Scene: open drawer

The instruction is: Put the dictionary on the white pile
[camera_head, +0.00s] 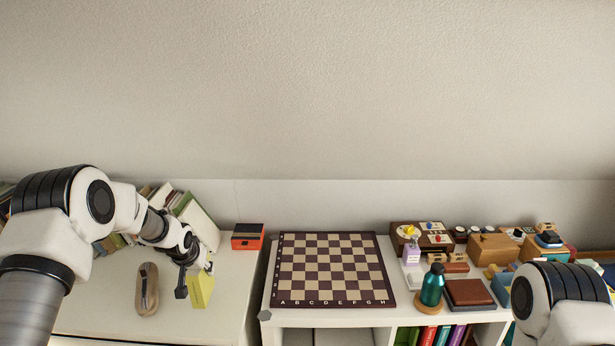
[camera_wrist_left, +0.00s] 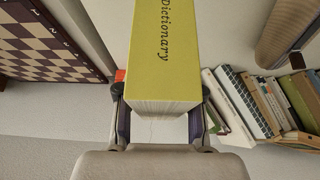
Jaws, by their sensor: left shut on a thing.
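The dictionary (camera_head: 200,291) is a yellow-green book with black lettering on its spine. In the left wrist view the dictionary (camera_wrist_left: 165,50) fills the top middle, its title readable and its page edges facing the camera. My left gripper (camera_head: 195,278) is shut on it, with one finger on each side, at the right part of the left white surface. Whether the book touches that surface I cannot tell. Pale books (camera_head: 198,220) lean in a row behind my left arm; I cannot make out a separate white pile. My right gripper is out of view.
A beige oblong case (camera_head: 147,289) lies left of the gripper. An orange-black box (camera_head: 248,236) stands behind to the right. Across a gap, a chessboard (camera_head: 331,268) and a teal bottle (camera_head: 432,286) rest on a white shelf. Bare white surface (camera_head: 230,315) surrounds the dictionary.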

